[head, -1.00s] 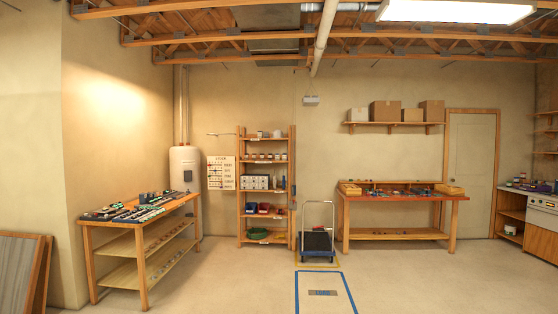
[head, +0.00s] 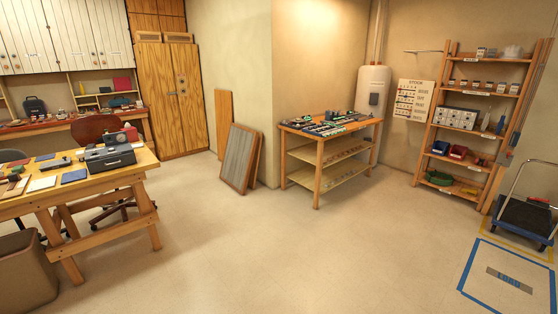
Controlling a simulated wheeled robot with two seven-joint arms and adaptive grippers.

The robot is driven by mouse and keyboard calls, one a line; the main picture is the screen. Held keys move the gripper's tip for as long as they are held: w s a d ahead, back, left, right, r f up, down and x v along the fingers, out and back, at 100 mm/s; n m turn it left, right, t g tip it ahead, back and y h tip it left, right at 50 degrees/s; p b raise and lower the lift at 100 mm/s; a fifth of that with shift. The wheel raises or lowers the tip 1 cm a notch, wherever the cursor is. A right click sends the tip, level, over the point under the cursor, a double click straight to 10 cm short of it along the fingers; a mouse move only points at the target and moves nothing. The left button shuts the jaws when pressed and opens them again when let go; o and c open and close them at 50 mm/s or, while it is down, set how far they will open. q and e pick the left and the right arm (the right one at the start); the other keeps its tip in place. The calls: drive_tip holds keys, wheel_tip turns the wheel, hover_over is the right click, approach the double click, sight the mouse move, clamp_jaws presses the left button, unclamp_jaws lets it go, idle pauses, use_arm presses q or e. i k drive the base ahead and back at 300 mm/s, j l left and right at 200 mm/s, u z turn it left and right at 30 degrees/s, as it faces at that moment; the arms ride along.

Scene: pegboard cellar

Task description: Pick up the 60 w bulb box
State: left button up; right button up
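I cannot pick out the 60 w bulb box for certain at this distance. Several small boxes and jars stand on the upper shelves of the wooden shelf unit (head: 443,118) at the right of the head view; their labels are too small to read. White boxes (head: 456,117) sit on its middle shelf. Neither of my grippers is in view.
A wooden bench (head: 318,151) with small parts stands by the wall. A work table (head: 115,180) and chair are at left. The middle floor (head: 270,245) is clear.

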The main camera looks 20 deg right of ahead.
sight(500, 89)
drive_tip(key=i+l+z, duration=0.2)
drive_tip(key=l+z, duration=0.2)
drive_tip(key=i+l+z, duration=0.25)
drive_tip(key=l+z, duration=0.2)
drive_tip(key=i+l+z, duration=0.65)
drive_tip(key=z, duration=0.15)
drive_tip(key=i+l+z, duration=0.3)
drive_tip(key=i+z, duration=0.25)
drive_tip(key=i, duration=2.6)
drive_tip(key=i+l, duration=0.15)
drive_tip(key=i, duration=0.65)
drive_tip(key=i+u, duration=0.25)
drive_tip(key=i+l+u, duration=0.2)
drive_tip(key=i, duration=0.3)
